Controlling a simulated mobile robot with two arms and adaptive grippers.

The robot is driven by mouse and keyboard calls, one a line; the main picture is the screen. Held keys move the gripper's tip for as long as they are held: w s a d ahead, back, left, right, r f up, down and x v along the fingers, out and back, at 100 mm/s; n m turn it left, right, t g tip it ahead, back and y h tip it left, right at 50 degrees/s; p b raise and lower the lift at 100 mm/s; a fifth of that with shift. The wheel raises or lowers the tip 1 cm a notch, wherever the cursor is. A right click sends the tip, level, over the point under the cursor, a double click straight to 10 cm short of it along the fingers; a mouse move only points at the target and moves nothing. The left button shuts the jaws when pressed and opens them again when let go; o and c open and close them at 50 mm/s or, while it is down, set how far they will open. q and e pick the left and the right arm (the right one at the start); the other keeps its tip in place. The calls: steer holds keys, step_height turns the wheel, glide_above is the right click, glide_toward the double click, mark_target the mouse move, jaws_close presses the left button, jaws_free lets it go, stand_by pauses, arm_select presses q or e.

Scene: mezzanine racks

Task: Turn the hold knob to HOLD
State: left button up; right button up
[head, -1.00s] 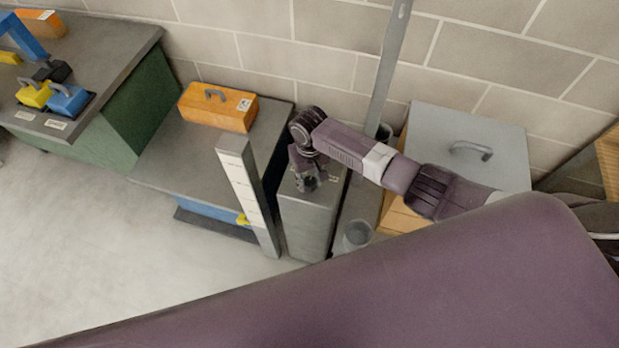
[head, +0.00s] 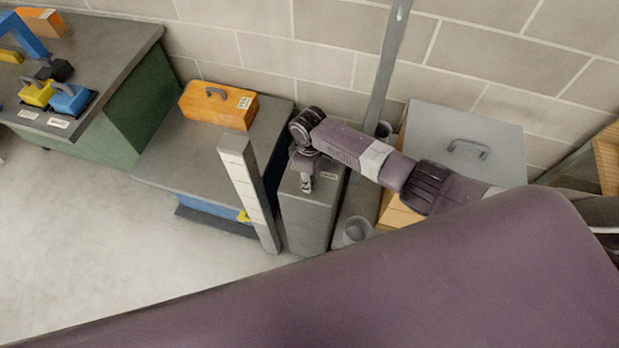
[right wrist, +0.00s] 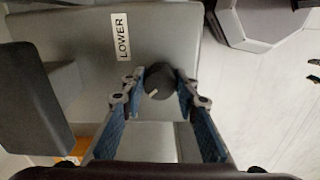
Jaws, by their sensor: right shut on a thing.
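The hold knob (right wrist: 160,78) is a dark round knob with a short pale pointer mark, on top of a grey pedestal (head: 306,225). In the right wrist view the mark points toward the lower left. A white label (right wrist: 121,37) beside the knob reads LOWER; I see no readable HOLD label. My right gripper (head: 306,186) points down onto the pedestal top. In the right wrist view its two blue-padded fingers (right wrist: 162,86) are shut on the knob, one on each side. In the head view the gripper hides the knob. My left gripper is not in view.
A tall pale post (head: 247,190) stands just left of the pedestal. An orange toolbox (head: 217,107) sits on a low grey platform behind it. A grey lidded box (head: 465,135) and a small grey bin (head: 357,232) stand to the right. Open floor lies to the left.

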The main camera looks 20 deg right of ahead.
steer(key=shift+r+n, duration=0.1)
steer(key=shift+n, duration=0.4)
steer(key=o, duration=1.1)
steer(key=shift+o, duration=0.2)
step_height(320, 180, up, 12)
